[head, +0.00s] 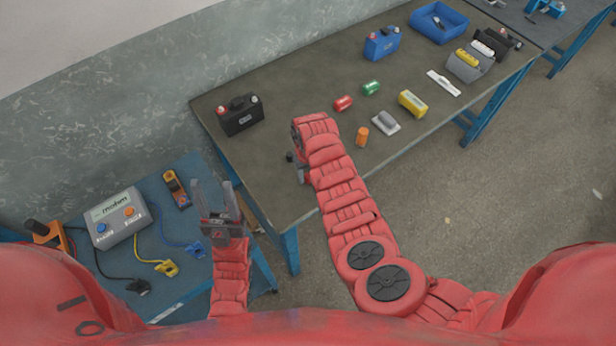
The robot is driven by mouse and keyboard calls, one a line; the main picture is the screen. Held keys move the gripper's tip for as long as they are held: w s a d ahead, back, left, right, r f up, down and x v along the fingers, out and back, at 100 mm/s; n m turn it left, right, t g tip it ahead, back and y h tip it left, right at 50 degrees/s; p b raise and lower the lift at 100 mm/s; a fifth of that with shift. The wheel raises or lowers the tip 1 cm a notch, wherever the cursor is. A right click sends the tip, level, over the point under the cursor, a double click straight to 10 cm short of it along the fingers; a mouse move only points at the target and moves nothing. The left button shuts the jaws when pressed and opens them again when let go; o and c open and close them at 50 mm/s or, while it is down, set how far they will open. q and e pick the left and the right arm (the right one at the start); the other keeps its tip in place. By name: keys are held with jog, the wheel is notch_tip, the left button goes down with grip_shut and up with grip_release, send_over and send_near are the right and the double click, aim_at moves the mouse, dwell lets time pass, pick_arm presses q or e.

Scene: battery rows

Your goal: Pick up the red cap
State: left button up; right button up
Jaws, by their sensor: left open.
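The red cap (343,103) is a small red cylinder lying on the dark workbench (290,90), beside a green cap (371,88). My left gripper (212,184) is open and empty, its two fingers pointing away from me near the bench's left front edge, well to the left of and nearer than the red cap. My right arm reaches over the front of the bench. Its gripper (295,157) is mostly hidden behind the arm's end, left of and nearer than the red cap, and I cannot see its jaws.
A black battery (241,115) and a blue battery (382,43) stand on the bench. An orange cylinder (362,137), a grey item on a white pad (386,123) and a yellow box (412,103) lie near the front. A meter (117,216) with cables sits on the blue table (185,262).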

grip_shut()
jog(key=shift+r, duration=0.2)
